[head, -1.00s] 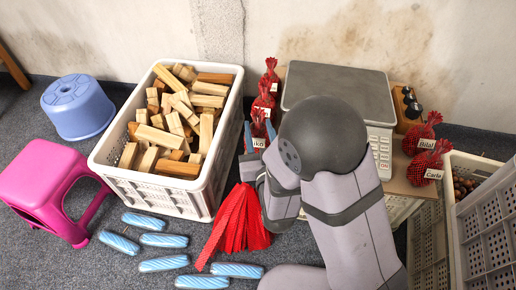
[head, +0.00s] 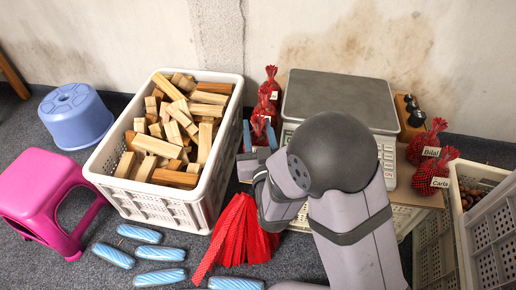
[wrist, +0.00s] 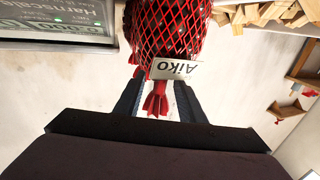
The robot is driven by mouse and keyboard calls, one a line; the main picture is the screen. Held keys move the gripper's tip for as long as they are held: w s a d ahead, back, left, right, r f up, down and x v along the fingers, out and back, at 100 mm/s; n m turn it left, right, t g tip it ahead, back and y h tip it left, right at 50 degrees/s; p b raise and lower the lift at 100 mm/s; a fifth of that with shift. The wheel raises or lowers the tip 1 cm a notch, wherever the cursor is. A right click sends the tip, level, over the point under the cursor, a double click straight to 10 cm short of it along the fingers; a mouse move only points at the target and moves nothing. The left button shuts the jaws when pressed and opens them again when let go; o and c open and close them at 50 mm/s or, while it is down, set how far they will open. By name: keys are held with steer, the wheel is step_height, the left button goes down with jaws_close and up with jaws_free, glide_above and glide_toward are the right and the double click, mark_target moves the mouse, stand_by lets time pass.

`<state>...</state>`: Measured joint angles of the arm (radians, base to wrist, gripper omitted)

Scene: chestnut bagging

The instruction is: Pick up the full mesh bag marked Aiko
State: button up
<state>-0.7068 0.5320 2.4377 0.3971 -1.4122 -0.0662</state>
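The red mesh bag marked Aiko (wrist: 170,35) fills the top middle of the wrist view, its white tag upside down in that picture and its red gathered end pointing at me. My gripper (wrist: 158,98) is open, one dark finger on each side of that end. I cannot tell whether either finger touches the bag. In the head view my gripper (head: 259,136) shows as two blue-grey fingers held apart beside the scale, with the Aiko bag (head: 259,128) partly visible between them. Its tag is hidden there.
A scale (head: 336,97) is just right. Bags marked Bilal (head: 427,140) and Carla (head: 436,173) lie further right. A white crate (head: 97,170) of wood blocks is left; red empty mesh (head: 238,232) lies in front.

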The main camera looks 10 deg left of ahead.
steer(key=shift+b+x, duration=0.7)
steer(key=shift+x, duration=1.25)
jaws_close()
